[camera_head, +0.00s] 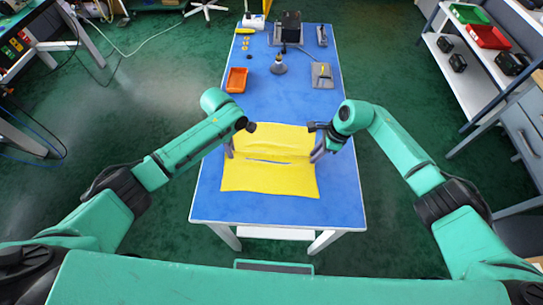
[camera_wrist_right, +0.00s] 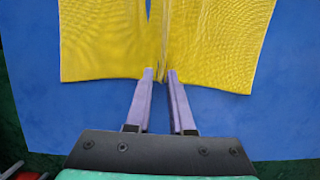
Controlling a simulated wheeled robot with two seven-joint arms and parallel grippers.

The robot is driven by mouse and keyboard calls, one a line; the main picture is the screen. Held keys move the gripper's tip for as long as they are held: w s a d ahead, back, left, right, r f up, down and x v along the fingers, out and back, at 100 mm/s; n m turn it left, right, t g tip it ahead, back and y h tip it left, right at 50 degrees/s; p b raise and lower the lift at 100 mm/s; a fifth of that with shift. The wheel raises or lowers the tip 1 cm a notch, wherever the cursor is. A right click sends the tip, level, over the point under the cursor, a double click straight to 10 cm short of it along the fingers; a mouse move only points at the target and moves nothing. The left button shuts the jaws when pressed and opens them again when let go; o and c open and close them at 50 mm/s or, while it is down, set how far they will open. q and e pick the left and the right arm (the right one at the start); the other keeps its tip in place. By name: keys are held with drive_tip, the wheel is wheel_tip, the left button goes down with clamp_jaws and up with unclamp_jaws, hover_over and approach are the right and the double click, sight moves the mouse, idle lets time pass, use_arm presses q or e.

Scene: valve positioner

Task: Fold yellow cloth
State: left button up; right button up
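The yellow cloth (camera_head: 270,181) lies on the blue table (camera_head: 278,211), with a raised crease running across its middle between my grippers. A narrow blue slit shows along the crease. My left gripper (camera_head: 230,151) is at the cloth's left edge, by the crease; its fingers are too small to tell open from shut. My right gripper (camera_head: 317,153) is at the right edge. In the right wrist view, the right gripper (camera_wrist_right: 161,74) has its fingers close together around a gathered ridge of the cloth (camera_wrist_right: 215,45), with a small gap between them.
Toward the table's far end are an orange tray (camera_head: 237,80), a grey device (camera_head: 322,75), a cone-shaped part (camera_head: 279,66) and a black device (camera_head: 290,26). Shelves with a red bin (camera_head: 487,37) stand at the right. The table's near strip is bare.

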use_arm(q)
drive_tip(key=shift+s+f, duration=0.1)
clamp_jaws()
use_arm(e)
drive_tip(key=shift+f, duration=0.1)
clamp_jaws()
